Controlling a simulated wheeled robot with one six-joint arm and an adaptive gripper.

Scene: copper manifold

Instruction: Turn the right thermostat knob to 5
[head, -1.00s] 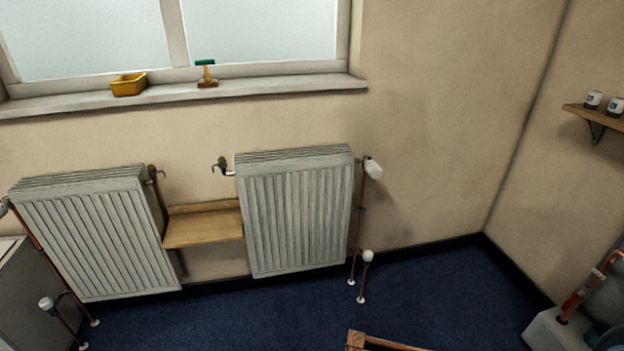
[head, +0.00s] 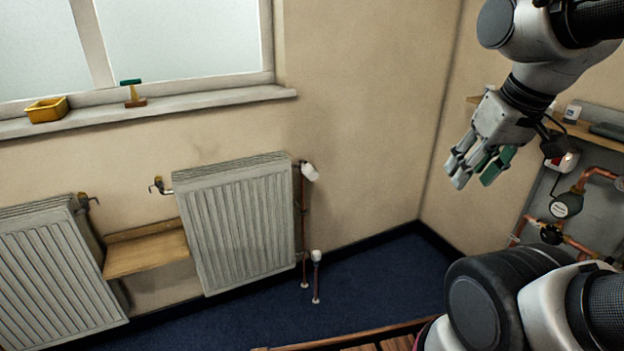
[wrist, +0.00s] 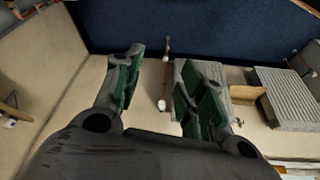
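The right thermostat knob (head: 309,171) is a white, rounded head at the top right corner of the right radiator (head: 238,222). Its number markings are too small to read. In the wrist view a white knob (wrist: 161,105) shows in the gap between the fingers, in an upside-down picture with the radiator (wrist: 205,78) beside it. My gripper (head: 474,172) is open and empty, with green pads on its fingers. It hangs in the air to the right of the knob in the head view, well apart from it.
A second white valve head (head: 316,256) sits lower on the copper pipes. A wooden shelf (head: 146,252) lies between the radiators. A window sill (head: 200,106) holds a yellow tray (head: 47,109). Copper pipework (head: 597,176) is at right. A wooden edge (head: 350,335) shows at the bottom.

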